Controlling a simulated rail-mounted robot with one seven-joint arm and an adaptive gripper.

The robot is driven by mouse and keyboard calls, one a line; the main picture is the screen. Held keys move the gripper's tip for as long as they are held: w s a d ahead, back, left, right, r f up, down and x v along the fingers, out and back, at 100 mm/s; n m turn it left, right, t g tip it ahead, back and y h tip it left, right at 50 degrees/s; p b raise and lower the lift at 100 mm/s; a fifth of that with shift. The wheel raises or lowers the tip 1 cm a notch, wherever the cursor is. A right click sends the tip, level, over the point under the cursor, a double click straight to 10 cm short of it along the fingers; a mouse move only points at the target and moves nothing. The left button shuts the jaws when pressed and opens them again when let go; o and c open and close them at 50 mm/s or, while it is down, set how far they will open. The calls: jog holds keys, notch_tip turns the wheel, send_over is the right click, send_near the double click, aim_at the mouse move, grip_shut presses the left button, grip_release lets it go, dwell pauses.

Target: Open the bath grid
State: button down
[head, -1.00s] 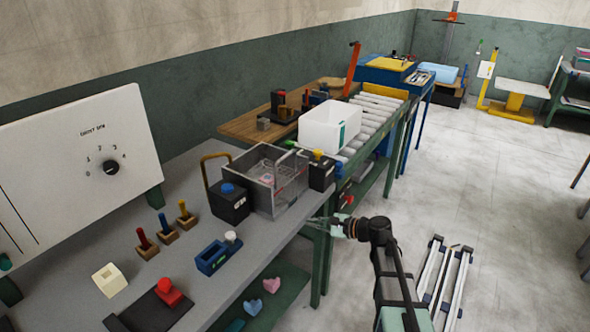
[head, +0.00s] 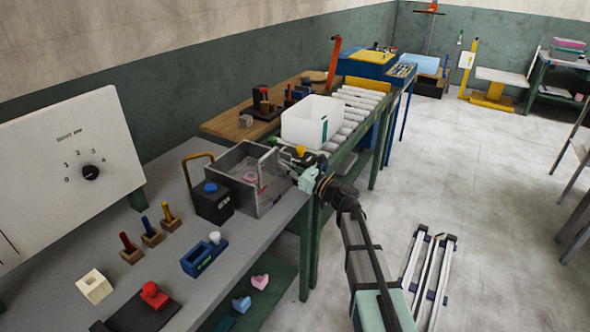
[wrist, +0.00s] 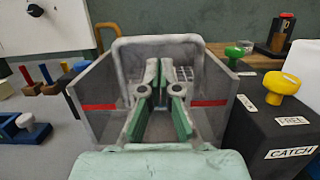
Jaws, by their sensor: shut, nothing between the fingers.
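The bath is a grey open-topped tank (head: 240,194) on the bench; its wall, with a red line, shows in the wrist view (wrist: 90,110). The bath grid (head: 262,168) is a pale wire frame at the bath's right side, apparently tilted upward. In the wrist view its rounded bar (wrist: 128,45) arches behind my fingers, with mesh between. My gripper (head: 288,168) is at the bath's right edge, in front of the grid. Its teal-padded fingers (wrist: 161,72) are shut and empty. Whether they touch the grid I cannot tell; they hide part of it.
A black box marked CATCH with a yellow knob (wrist: 283,86) stands close right of the bath. A black box with a blue button (head: 212,202) and tall handle stands left. A white bin (head: 310,122) sits on the roller conveyor behind.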

jog(key=shift+p+x, duration=0.3)
jog(key=shift+x, duration=1.3)
jog(key=shift+r, duration=0.1)
